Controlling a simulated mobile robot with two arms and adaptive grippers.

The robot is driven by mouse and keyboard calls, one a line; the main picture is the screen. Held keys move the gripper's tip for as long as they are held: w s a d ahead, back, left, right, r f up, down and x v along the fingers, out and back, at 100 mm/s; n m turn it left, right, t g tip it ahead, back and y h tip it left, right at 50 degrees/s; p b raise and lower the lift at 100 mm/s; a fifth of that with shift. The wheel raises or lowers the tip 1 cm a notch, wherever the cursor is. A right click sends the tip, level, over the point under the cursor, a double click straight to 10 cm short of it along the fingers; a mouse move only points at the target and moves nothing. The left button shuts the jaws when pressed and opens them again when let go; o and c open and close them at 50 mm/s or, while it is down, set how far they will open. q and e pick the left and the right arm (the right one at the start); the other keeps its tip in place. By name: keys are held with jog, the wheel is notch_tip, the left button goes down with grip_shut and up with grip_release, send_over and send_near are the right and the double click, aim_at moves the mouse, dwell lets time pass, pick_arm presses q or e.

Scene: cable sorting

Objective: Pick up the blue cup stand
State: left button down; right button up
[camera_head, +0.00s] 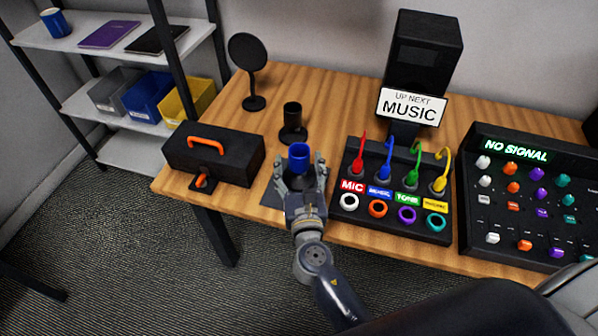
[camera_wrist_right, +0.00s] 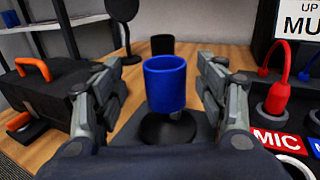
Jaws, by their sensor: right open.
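The blue cup stand has a blue cup-shaped top (camera_head: 299,156) on a dark round base, and it stands upright on a dark mat (camera_head: 272,194) near the table's front edge. My right gripper (camera_head: 301,172) is open, with one finger on each side of the stand. In the right wrist view the blue cup (camera_wrist_right: 166,84) shows between the two open fingers, with visible gaps on both sides. My left gripper is not in view.
A black stand (camera_head: 292,122) is just behind. A black toolbox (camera_head: 213,157) with an orange handle is on the left, and a cable panel (camera_head: 392,190) with coloured plugs is close on the right. A round black disc on a stand (camera_head: 248,55) is at the back left.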

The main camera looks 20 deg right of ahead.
aim_at(299, 150)
jog(key=x, duration=0.5)
jog(key=shift+w+d+f+p, duration=0.1)
jog(key=shift+d+p, duration=0.15)
jog(key=shift+p, duration=0.05)
jog(key=shift+c, duration=0.3)
jog(key=c, duration=1.4)
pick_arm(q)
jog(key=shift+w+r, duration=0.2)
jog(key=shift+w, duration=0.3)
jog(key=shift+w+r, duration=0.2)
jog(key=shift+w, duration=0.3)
pick_arm(e)
grip_shut()
